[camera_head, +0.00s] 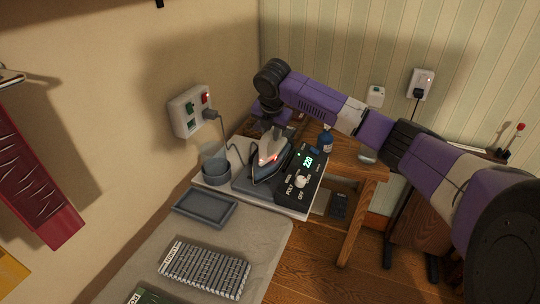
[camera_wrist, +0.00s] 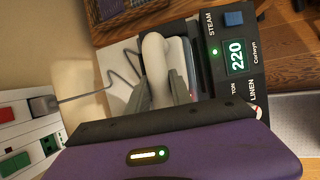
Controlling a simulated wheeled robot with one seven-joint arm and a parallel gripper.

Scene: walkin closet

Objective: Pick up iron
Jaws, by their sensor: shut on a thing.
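The iron (camera_head: 270,152), with a pale body, a blue-grey lower part and a small red light, is in the middle of the head view, over a white-edged ironing station. My gripper (camera_wrist: 158,88) is shut on the iron's white handle (camera_wrist: 155,62), with one dark finger on each side of it in the wrist view. My arm reaches in from the right, and the wrist hides part of the handle area in the head view. I cannot tell whether the iron still touches its rest.
The station's black control panel (camera_head: 302,176) shows 220. A grey cup (camera_head: 215,170) stands left of the iron, with a grey tray (camera_head: 205,207) in front. A cord hangs from the wall socket (camera_head: 191,110).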

